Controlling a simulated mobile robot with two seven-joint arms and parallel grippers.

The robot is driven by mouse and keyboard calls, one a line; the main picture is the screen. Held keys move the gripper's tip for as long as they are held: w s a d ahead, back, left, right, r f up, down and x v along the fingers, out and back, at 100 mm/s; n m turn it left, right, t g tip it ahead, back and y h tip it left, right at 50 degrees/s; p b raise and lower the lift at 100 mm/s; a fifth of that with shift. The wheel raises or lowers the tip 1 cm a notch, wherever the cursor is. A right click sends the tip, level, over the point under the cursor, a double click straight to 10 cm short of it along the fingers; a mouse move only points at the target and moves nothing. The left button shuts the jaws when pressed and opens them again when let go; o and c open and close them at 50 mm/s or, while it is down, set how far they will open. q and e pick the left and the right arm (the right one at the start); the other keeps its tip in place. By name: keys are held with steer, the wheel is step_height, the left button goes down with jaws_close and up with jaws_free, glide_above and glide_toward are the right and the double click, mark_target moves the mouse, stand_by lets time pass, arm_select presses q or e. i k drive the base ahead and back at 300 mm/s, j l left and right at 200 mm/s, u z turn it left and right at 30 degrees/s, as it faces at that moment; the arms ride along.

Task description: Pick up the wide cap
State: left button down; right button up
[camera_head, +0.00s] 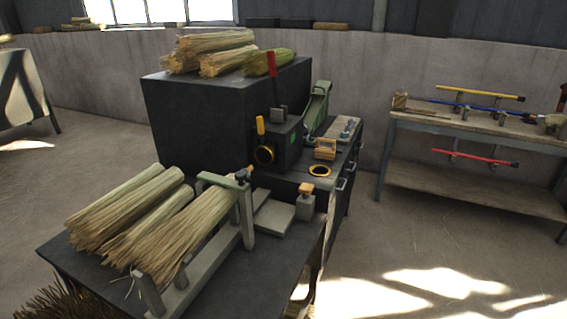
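No gripper of mine shows in the head view. No part is clearly recognisable as the wide cap. A small wooden piece (325,149) stands beyond the loose ring on the bench.
Straw bundles (130,205) lie on the front-left table by a metal frame (247,212). More bundles (215,52) top a dark cabinet (195,110). A rack table (480,133) with coloured handles stands at right. The floor between is open.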

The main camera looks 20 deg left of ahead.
mark_target(345, 135)
steer(key=z, duration=0.8)
steer(key=i, duration=4.9)
steer(key=i+u, duration=0.1)
steer(key=u, duration=2.05)
